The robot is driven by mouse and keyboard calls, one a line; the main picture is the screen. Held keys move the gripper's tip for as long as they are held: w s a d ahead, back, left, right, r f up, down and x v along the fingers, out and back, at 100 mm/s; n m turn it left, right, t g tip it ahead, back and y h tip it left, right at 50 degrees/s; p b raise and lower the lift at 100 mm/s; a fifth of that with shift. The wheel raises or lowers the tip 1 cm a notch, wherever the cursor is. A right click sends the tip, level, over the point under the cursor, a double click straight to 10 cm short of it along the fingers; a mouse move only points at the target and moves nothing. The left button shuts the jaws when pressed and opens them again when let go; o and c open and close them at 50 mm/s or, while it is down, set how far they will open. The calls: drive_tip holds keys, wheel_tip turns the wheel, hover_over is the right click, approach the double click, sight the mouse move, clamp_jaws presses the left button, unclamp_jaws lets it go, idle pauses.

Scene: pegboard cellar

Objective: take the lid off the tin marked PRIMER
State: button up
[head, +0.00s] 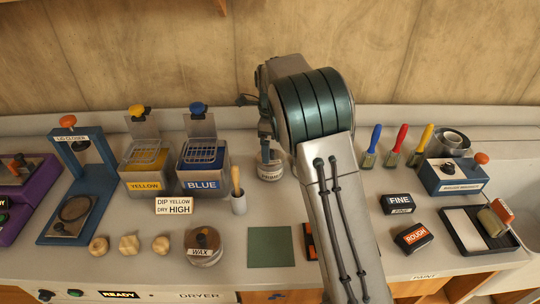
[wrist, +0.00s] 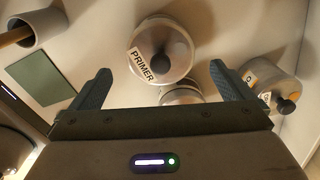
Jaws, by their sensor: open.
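The PRIMER tin (head: 270,173) stands on the bench at the middle of the head view, under my arm and partly hidden by it. In the wrist view the same tin (wrist: 143,66) shows from above with its label, and a lid (wrist: 176,50) with a dark round knob is on it. My gripper (wrist: 160,69) is open and empty. Its two fingers lie left and right of the tin in the wrist picture, apart from it. How high they are above the lid I cannot tell.
Another knobbed tin (wrist: 268,84) stands right of my right finger, and a round metal thing (wrist: 181,97) is partly hidden by my gripper. A cup with a wooden handle (head: 239,204), a green mat (head: 270,247) and a WAX tin (head: 203,258) are nearby. My arm hides the bench behind it.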

sight(277, 158)
drive_tip(key=shift+f, duration=1.5)
drive_tip(key=c, duration=0.9)
drive_tip(key=shift+r, duration=0.15)
